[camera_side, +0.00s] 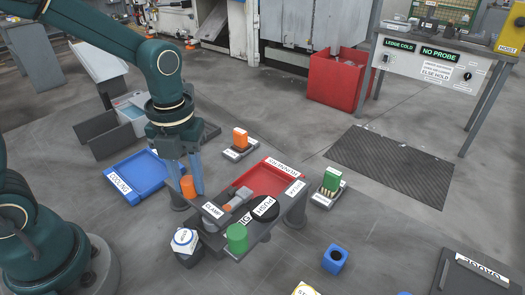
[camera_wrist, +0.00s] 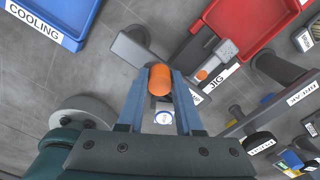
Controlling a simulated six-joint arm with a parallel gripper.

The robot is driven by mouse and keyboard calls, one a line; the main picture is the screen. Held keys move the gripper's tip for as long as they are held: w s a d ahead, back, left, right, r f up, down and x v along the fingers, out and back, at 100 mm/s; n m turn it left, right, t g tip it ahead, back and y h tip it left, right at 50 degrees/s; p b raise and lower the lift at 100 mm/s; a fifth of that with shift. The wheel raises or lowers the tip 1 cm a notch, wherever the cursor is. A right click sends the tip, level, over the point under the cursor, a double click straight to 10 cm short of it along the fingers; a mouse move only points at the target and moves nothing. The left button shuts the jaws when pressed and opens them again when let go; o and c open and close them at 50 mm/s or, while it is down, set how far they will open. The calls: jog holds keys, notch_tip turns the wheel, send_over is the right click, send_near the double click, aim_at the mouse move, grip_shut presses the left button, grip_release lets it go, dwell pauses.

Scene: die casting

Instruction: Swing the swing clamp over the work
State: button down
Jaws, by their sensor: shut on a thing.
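My gripper (camera_side: 188,189) points down with its two blue fingers on either side of an upright orange knob (camera_wrist: 159,80), shut on it. The knob sits by the left end of the fixture plate marked CLAMP (camera_side: 213,209). In the wrist view, a grey bar (camera_wrist: 128,48) runs from beside the knob to the upper left; it appears to be the clamp's arm, pointing away from the jig. The grey work (camera_side: 238,199) lies on the jig, right of my gripper. It also shows in the wrist view (camera_wrist: 214,62), apart from the bar. The clamp's pivot is hidden.
A blue COOLING tray (camera_side: 110,187) lies left and a red tray (camera_side: 243,181) behind the jig. A green cylinder (camera_side: 237,238), a black disc (camera_side: 265,207) and a white-topped button box (camera_side: 185,241) stand close by. A blue block (camera_side: 335,260) is farther right.

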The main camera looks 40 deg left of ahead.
aim_at(187, 180)
jog(key=c, duration=0.6)
grip_release()
jog(key=shift+r, duration=2.6)
